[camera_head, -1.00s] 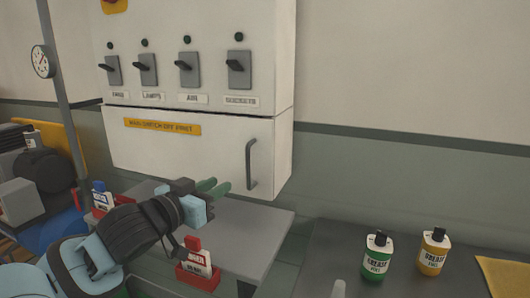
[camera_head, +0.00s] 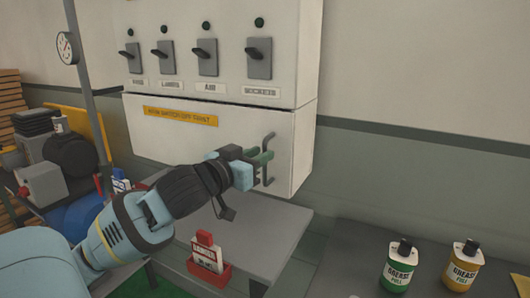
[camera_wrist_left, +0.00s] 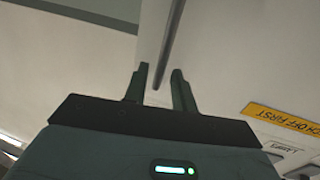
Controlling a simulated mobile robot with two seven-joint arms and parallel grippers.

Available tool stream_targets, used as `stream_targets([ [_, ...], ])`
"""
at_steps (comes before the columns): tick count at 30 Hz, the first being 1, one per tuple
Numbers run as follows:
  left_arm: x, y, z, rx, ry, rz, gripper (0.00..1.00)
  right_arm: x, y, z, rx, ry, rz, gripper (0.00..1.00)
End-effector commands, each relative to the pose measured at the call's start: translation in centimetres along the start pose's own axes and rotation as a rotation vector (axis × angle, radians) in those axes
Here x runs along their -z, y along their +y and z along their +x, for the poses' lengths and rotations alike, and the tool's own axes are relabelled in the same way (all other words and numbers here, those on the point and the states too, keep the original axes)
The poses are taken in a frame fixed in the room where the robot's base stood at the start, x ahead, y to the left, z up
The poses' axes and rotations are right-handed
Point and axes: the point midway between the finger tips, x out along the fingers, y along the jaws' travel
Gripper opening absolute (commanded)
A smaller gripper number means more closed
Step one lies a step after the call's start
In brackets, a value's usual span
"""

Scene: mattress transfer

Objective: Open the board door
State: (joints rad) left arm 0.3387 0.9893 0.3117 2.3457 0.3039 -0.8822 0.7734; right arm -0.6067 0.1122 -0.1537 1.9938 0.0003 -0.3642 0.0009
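The board door (camera_head: 215,150) is the white lower panel of the wall board, with a yellow label (camera_head: 181,117). It looks closed. Its grey upright handle (camera_head: 270,143) is near the right edge. My left gripper (camera_head: 260,158) is at the handle, its green fingertips partly covering it. In the left wrist view the two fingers (camera_wrist_left: 160,88) stand apart, and the grey handle bar (camera_wrist_left: 179,28) runs toward the gap between them. I cannot tell whether they touch it. My right gripper is not in view.
Several switches (camera_head: 208,57) line the board above the door. Below it a grey shelf (camera_head: 265,228) holds a red holder with a tag (camera_head: 207,258). A green grease bottle (camera_head: 399,268) and a yellow one (camera_head: 463,266) stand on the right counter. A pole with a gauge (camera_head: 67,48) stands at left.

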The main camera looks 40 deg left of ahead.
Motion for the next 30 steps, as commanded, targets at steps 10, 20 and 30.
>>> stream_targets([
  [10, 0.1, 0.0, 2.5, 0.000, 0.001, 0.000, 0.27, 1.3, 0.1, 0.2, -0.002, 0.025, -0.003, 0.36],
  [20, 0.0, 0.0, 2.7, 0.000, 0.000, 0.000, 0.25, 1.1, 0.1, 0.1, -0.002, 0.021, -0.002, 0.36],
  [30, 0.0, 0.0, 2.7, 0.000, 0.000, 0.000, 0.00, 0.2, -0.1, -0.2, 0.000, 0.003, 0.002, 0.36],
])
